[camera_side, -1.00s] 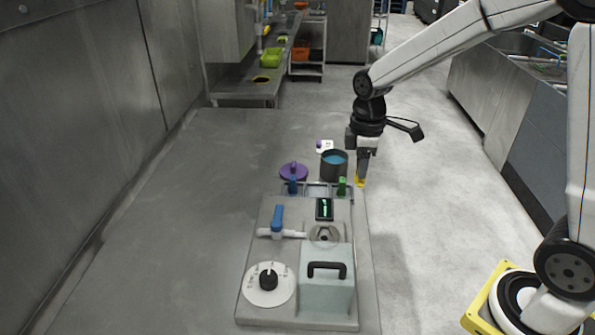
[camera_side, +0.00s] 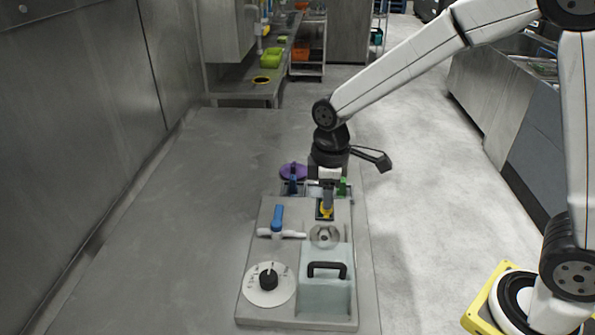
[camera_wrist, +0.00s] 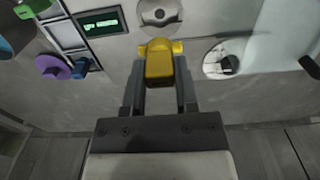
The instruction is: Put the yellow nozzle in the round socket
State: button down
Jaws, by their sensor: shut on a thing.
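The yellow nozzle (camera_side: 326,209) is held in my gripper (camera_side: 327,200), above the grey panel near the small display. In the wrist view my gripper (camera_wrist: 160,85) has its two fingers shut on the sides of the yellow nozzle (camera_wrist: 159,62). The round socket (camera_side: 325,236) is a metal ring with a dark centre, just in front of the nozzle in the side view. In the wrist view the round socket (camera_wrist: 159,12) shows at the top edge, beyond the nozzle and apart from it.
The grey panel (camera_side: 257,311) carries a blue-handled valve (camera_side: 277,218), a dial with a black knob (camera_side: 268,283) and a pale box with a black handle (camera_side: 327,270). A purple lid (camera_side: 292,171) and a green piece (camera_side: 343,187) stand behind. The table's left side is clear.

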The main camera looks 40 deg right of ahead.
aim_at(326, 212)
jog(key=shift+f, duration=0.2)
jog(key=shift+f, duration=2.35)
jog(key=shift+f, duration=1.6)
dwell(0.7)
grip_release()
dwell(0.5)
jog(key=shift+r, duration=0.2)
jog(key=shift+r, duration=3.6)
